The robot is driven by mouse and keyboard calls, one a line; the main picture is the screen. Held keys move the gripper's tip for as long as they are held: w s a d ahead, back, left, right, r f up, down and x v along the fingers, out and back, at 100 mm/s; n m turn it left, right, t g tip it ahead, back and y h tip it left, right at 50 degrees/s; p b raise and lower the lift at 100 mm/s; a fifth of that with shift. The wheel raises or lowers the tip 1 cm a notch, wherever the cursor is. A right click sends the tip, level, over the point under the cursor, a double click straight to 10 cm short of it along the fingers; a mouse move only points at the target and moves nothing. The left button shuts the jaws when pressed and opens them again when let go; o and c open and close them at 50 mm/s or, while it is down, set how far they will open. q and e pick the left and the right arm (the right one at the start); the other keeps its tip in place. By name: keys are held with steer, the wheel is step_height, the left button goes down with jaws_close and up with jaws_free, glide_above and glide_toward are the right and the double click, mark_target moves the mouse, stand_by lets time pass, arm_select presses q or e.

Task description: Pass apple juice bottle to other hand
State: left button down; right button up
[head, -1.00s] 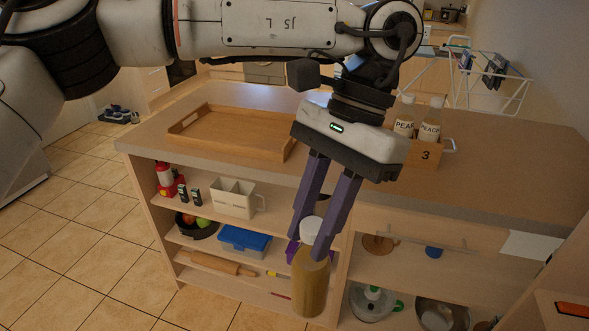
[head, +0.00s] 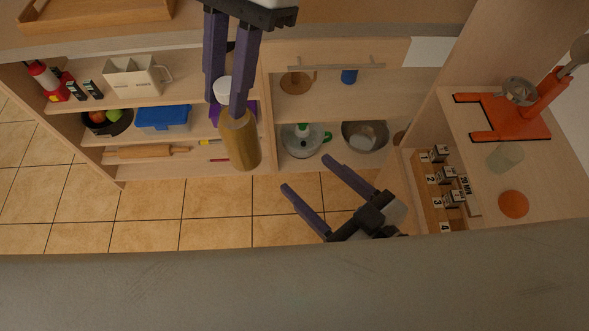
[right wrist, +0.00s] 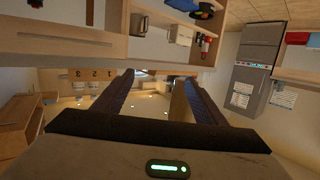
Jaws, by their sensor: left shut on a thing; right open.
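The apple juice bottle (head: 240,140), golden-brown with a white cap, hangs upright in the head view in front of the shelf unit. My left gripper (head: 230,108) comes down from the top and is shut on the bottle near its cap. My right gripper (head: 305,176) is open and empty, lower and to the right of the bottle, apart from it. In the right wrist view my right gripper (right wrist: 157,85) shows its two fingers spread. I cannot make out the bottle clearly there.
Behind the bottle are open shelves with a white caddy (head: 136,78), a blue-lidded box (head: 163,117) and a metal bowl (head: 364,136). At right a counter (head: 540,180) holds an orange stand (head: 510,118). A grey surface (head: 290,290) spans the bottom. Tiled floor lies between.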

mark_target(250, 141)
steer(key=s+a+r+n+y, duration=0.2)
steer(key=s+a+r+y, duration=0.15)
steer(key=r, duration=0.55)
steer(key=x, duration=1.2)
steer(key=shift+w+a+f, duration=0.2)
steer(key=shift+w, duration=0.05)
steer(key=c, duration=1.4)
arm_select(q)
steer(key=c, duration=1.4)
jaws_free()
arm_select(e)
steer(key=shift+r, duration=0.1)
steer(key=shift+c, duration=0.5)
arm_select(q)
steer(key=shift+o, duration=0.2)
steer(key=shift+r, duration=0.1)
